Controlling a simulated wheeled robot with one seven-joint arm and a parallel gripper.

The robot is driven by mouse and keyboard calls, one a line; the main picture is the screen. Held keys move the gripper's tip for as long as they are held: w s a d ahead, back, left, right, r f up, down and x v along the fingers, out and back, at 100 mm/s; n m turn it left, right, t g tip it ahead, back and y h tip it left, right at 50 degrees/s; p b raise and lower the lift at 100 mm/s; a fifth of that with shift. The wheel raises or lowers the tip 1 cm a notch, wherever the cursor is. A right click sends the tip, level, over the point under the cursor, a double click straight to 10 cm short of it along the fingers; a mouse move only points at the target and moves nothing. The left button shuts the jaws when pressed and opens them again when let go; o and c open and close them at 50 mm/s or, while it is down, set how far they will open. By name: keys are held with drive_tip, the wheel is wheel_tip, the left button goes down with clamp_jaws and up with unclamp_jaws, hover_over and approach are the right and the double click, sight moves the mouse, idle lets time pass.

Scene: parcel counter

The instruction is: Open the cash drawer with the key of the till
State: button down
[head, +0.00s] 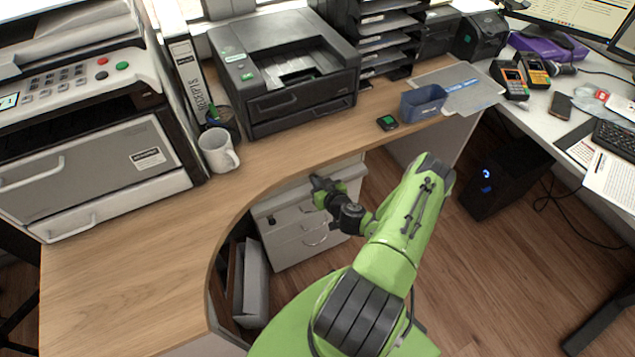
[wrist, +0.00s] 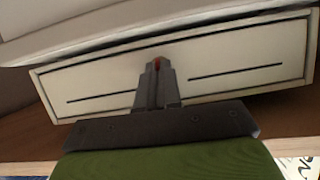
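The cash drawer's front (wrist: 240,55) fills much of the wrist view as a pale panel with a dark edge and a thin dark slot on each side; it looks shut. My gripper (wrist: 157,68) is at the middle of this front, its two dark fingers close together. A small red piece (wrist: 156,63), apparently the head of the till key, shows between the fingertips. The key's shaft and the lock are hidden, so I cannot tell whether the key is in the lock. In the head view my gripper (head: 320,188) is just below the counter edge.
A pale drawer unit (head: 300,237) with handles stands under the wooden counter (head: 130,265). On the counter are a white mug (head: 218,150), a printer (head: 285,70), a blue tray (head: 423,103) and a small dark device (head: 387,122).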

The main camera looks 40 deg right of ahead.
drive_tip(key=shift+s+d+f+m+t+y+b, duration=0.15)
drive_tip(key=shift+m+t+y+b, duration=0.45)
drive_tip(key=shift+m+b, duration=0.5)
drive_tip(key=shift+w+d+f+m+t+y+b, duration=0.15)
drive_tip(key=shift+m+t+y+b, duration=0.1)
drive_tip(key=shift+m+y+b, duration=0.85)
drive_tip(key=shift+s+d+m+t+y+b, duration=0.15)
drive_tip(key=shift+m+t+y+b, duration=0.3)
drive_tip(key=shift+m+b, duration=0.65)
drive_tip(key=shift+m, duration=0.5)
drive_tip(key=c, duration=1.3)
unclamp_jaws()
drive_tip(key=shift+r, duration=0.1)
drive_tip(key=shift+p, duration=0.3)
